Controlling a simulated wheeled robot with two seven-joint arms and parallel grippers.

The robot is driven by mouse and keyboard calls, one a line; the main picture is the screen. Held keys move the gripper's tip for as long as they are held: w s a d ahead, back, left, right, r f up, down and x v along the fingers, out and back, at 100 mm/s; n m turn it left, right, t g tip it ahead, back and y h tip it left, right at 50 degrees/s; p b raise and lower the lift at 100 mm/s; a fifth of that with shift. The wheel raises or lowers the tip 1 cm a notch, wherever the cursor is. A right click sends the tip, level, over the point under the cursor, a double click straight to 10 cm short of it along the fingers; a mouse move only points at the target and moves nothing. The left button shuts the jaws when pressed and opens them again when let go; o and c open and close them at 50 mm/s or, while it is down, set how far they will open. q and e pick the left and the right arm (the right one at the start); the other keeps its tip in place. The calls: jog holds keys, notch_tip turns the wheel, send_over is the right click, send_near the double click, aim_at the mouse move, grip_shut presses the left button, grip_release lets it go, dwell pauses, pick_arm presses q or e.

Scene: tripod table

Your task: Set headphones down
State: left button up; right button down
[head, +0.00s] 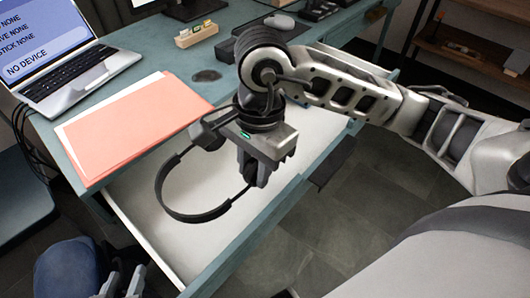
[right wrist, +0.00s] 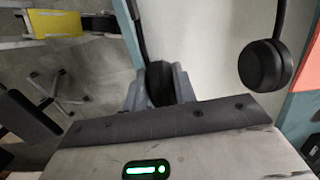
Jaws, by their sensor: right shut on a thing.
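The black headphones (head: 187,217) hang from my right gripper (head: 254,182) over the open drawer (head: 285,180) with its white inside. The gripper is shut on one ear cup, which shows between its fingers in the right wrist view (right wrist: 159,84). The headband curves out to the left. The other ear cup (right wrist: 266,65) is free. I cannot tell whether the headband touches the drawer floor. My left gripper (head: 122,284) is at the bottom left edge, partly cut off, with its fingers apart and nothing seen between them.
The blue-grey desk (head: 150,45) holds a laptop (head: 65,65), an orange folder (head: 130,125) on white paper, a small wooden block holder (head: 196,34) and a mouse (head: 279,21). The drawer floor around the headphones looks empty. A blue seat (head: 68,270) stands at the lower left.

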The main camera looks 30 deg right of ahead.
jog(key=w+d+f, duration=0.2)
jog(key=f, duration=0.1)
jog(key=w+d+f, duration=0.3)
jog(key=shift+w+d+f, duration=0.1)
jog(key=shift+w+d, duration=0.05)
jog(key=shift+w, duration=0.1)
jog(key=shift+w+d+f+b, duration=0.35)
jog(key=shift+w+d+f, duration=0.05)
jog(key=shift+f, duration=0.25)
notch_tip(320, 180, down, 3)
jog(key=shift+f, duration=0.1)
jog(key=shift+w+d, duration=0.1)
pick_arm(q)
jog(key=shift+f, duration=0.1)
pick_arm(e)
jog(key=shift+f, duration=0.25)
jog(key=c, duration=1.1)
grip_release()
pick_arm(q)
jog(key=shift+f, duration=0.15)
